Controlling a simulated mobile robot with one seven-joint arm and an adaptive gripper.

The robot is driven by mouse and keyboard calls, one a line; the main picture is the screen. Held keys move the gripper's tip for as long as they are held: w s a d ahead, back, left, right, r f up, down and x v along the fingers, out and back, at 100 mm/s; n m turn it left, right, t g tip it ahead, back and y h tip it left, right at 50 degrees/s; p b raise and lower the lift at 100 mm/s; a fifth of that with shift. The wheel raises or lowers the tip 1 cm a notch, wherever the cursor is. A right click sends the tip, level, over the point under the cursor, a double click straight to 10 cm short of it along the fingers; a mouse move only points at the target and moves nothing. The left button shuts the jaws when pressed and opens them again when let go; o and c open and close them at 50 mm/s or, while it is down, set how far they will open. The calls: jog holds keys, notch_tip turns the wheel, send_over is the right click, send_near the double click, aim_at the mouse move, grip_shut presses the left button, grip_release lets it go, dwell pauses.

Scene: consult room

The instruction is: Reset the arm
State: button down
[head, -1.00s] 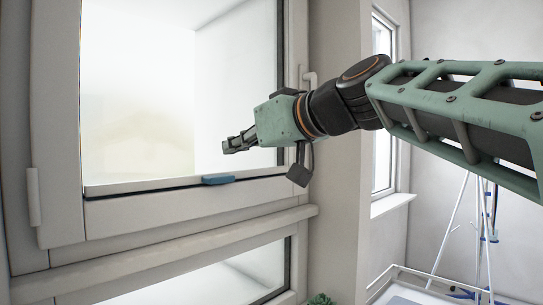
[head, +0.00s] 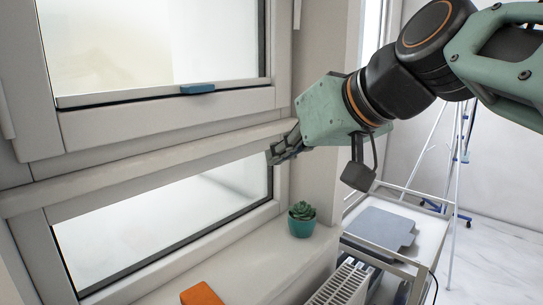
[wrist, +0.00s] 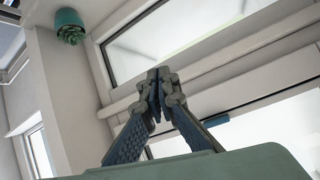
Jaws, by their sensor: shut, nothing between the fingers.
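My gripper (head: 284,152) is in the middle of the head view, in front of the window frame near its right side. Its fingers point left and are shut with nothing between them. In the wrist view my gripper (wrist: 158,78) shows with its fingertips together and the window behind them. My arm comes in from the right edge of the head view.
A blue piece (head: 197,89) sits on the lower rail of the upper window (head: 160,118). A succulent in a teal pot (head: 301,222) and an orange object (head: 202,294) are on the sill (head: 240,265). A white cart (head: 418,262) stands at right, above marble floor.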

jog(key=s+d+f+m+g+h, duration=0.15)
jog(key=s+d+f, duration=0.25)
jog(key=f, duration=0.4)
jog(key=s+d+f+m+g+h, duration=0.1)
jog(key=s+d+f+m+h, duration=0.25)
jog(key=f, duration=0.55)
jog(key=s+d+f+g+h, duration=0.1)
jog(key=s+d+f+h, duration=0.1)
jog(key=s+d+f, duration=0.5)
notch_tip(320, 180, up, 18)
jog(key=w+a+p, duration=0.1)
jog(key=a+p, duration=0.1)
jog(key=p, duration=1.6)
jog(key=shift+w+p, duration=0.3)
jog(key=shift+w, duration=0.1)
jog(key=shift+a, duration=0.1)
